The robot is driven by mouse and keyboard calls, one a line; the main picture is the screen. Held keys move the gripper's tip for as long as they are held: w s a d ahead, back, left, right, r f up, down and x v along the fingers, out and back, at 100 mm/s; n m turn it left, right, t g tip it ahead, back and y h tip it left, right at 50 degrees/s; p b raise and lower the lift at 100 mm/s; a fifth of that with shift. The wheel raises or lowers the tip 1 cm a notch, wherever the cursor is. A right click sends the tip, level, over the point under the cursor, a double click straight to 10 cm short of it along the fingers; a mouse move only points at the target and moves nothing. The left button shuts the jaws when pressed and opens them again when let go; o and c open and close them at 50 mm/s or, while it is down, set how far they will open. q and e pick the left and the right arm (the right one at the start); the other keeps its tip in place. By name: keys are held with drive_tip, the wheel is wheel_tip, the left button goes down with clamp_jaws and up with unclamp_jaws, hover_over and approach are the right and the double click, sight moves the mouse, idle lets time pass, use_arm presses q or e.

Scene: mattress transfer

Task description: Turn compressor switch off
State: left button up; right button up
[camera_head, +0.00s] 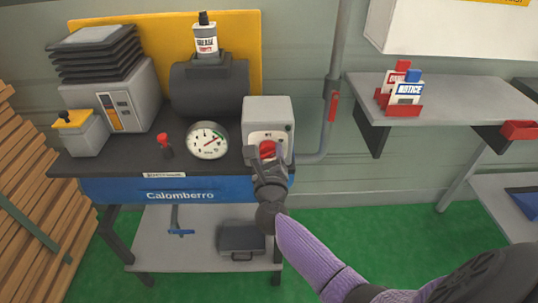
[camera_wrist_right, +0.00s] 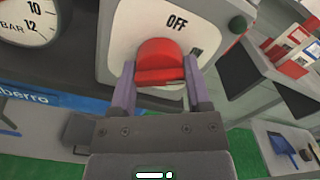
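The compressor switch is a red rotary knob (camera_wrist_right: 160,62) on a white plate on a grey box (camera_head: 267,113). The word OFF shows above the knob in the right wrist view. In the head view the knob (camera_head: 267,149) is partly covered by my right gripper (camera_head: 264,158). In the right wrist view the two fingers of my right gripper (camera_wrist_right: 158,85) stand on either side of the knob's lower part. The fingers are spread about as wide as the knob; whether they press on it I cannot tell. My left gripper is not in view.
A round pressure gauge (camera_head: 207,140) and a small red valve (camera_head: 164,144) are left of the switch box on the blue Calomberro bench (camera_head: 130,190). A pipe with a red handle (camera_head: 333,106) runs just right of it. A grey shelf (camera_head: 450,98) holds notice boxes.

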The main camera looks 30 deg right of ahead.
drive_tip(key=c, duration=0.7)
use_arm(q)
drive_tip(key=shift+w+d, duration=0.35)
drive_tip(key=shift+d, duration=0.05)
